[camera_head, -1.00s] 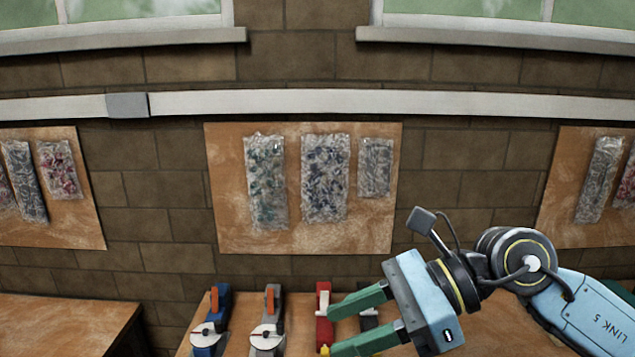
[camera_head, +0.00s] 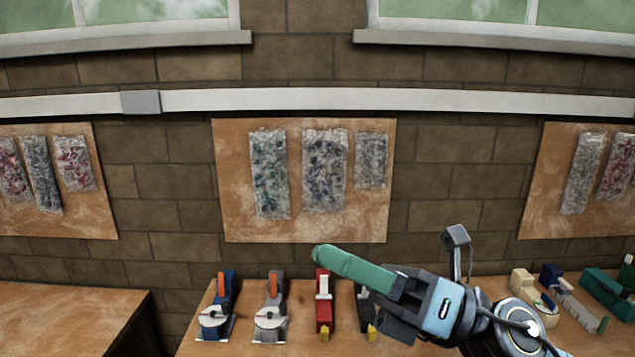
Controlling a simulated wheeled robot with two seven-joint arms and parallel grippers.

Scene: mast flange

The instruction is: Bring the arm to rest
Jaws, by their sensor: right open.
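My right arm comes in from the lower right. Its gripper (camera_head: 322,254) has green fingers that point left, above the back of the workbench. One finger shows in full and covers most of the other from this angle. The gripper is open, and nothing shows held in it. My left gripper is not in view.
Several tools stand on the wooden bench below: a blue one (camera_head: 217,310), a grey one (camera_head: 271,312), a red one (camera_head: 323,300) and a black one partly behind my gripper. More tools lie at right. Boards with bubble-wrapped packs hang on the brick wall, including the middle board (camera_head: 230,185).

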